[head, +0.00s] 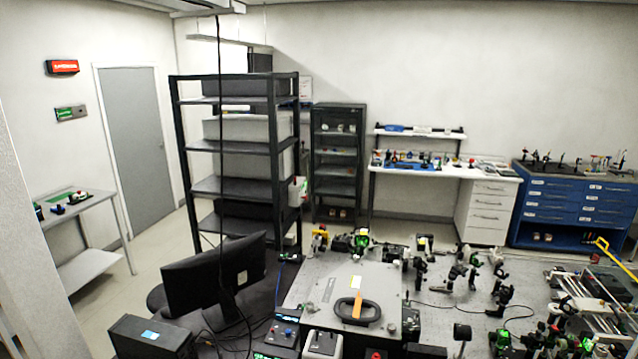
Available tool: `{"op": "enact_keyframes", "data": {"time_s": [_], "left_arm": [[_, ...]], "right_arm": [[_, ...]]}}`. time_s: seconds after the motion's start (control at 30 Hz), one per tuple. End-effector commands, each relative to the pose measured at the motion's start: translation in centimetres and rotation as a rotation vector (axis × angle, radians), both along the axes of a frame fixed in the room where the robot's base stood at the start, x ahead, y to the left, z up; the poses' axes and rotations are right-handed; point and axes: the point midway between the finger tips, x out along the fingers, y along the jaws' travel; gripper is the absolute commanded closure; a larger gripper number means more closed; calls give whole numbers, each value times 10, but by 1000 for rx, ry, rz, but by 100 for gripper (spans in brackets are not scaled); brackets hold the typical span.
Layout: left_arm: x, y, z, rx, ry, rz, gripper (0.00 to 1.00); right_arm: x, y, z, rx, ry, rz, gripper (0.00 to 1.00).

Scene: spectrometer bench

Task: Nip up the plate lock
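A light grey plate or cover (345,285) lies on the bench at the lower middle of the head view. It carries a black oval handle (345,312) with an orange piece (357,306) across it and a small pale label. Small round knobs stand near its front corners, one at the left (311,307) and one at the right (391,327). I cannot tell which small part is the plate lock. Neither of my grippers shows in this view.
Several optical mounts (458,272) stand on the bench right of the plate. A monitor (213,275) and small control boxes (284,332) are on its left. A dark cable (221,150) hangs down at the left. Dark shelves (235,187) stand behind.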

Motion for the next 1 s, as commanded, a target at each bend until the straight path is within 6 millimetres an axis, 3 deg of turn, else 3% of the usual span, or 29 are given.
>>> {"op": "enact_keyframes", "data": {"time_s": [1.0], "left_arm": [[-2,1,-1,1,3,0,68]], "right_arm": [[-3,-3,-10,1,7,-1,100]]}}
